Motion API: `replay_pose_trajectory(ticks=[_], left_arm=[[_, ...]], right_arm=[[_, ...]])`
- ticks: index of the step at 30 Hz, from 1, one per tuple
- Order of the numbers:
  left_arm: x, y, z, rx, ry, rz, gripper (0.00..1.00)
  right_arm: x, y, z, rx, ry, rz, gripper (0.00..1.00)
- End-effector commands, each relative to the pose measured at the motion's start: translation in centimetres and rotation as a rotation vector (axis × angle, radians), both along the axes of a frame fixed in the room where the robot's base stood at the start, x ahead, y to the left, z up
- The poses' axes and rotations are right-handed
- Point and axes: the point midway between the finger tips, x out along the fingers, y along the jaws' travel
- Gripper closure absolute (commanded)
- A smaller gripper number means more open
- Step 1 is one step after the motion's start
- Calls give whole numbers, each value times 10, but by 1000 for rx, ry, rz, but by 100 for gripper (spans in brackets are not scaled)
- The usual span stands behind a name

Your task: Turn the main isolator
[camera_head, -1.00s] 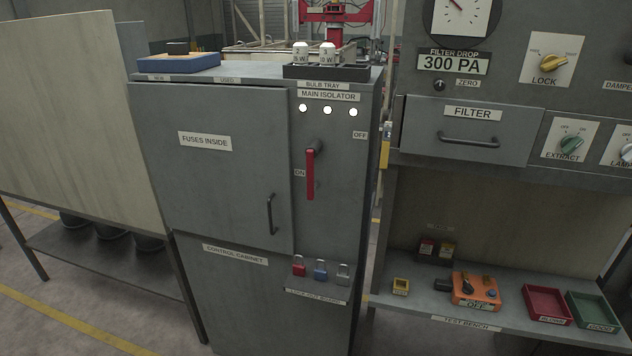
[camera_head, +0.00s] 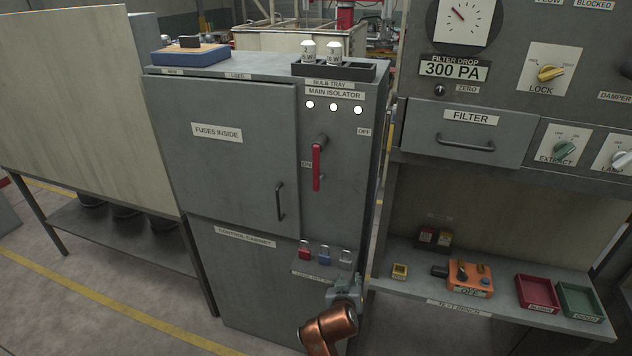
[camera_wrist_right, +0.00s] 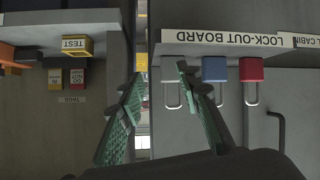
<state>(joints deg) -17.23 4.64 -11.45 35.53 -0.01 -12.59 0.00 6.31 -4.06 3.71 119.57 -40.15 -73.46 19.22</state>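The main isolator has a red lever handle (camera_head: 317,166) on the upper right of the grey control cabinet (camera_head: 250,285). The lever hangs straight down, beside the ON label (camera_head: 306,164). The OFF label (camera_head: 364,132) is up and to its right, and three white lamps (camera_head: 334,107) are lit above. My right gripper (camera_head: 347,283) is low in front of the cabinet, well below the lever and near the lock-out board. My left gripper is not in view.
Red, blue and grey padlocks (camera_head: 325,257) hang on the lock-out board close to my right gripper. The fuse door (camera_head: 219,175) with its handle (camera_head: 280,201) is closed left of the lever. The test bench (camera_head: 450,302), with boxes and trays, stands at right. Space before the lever is clear.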

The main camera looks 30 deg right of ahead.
Motion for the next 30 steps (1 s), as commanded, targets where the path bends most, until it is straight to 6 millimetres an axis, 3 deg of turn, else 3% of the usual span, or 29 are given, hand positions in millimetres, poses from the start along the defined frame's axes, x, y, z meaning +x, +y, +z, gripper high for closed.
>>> replay_pose_trajectory(ticks=[8, 15, 18, 23, 30], left_arm=[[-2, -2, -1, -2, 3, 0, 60], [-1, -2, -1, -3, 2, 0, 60], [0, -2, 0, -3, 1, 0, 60], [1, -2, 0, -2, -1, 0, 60], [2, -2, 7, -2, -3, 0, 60]], right_arm=[[59, 9, 89, -69, -189, -84, 68], [113, 42, 211, -154, -408, -146, 68], [125, 56, 249, -185, -471, -157, 68], [133, 66, 279, -206, -518, -164, 68], [152, 44, 284, -212, -522, -165, 68]])
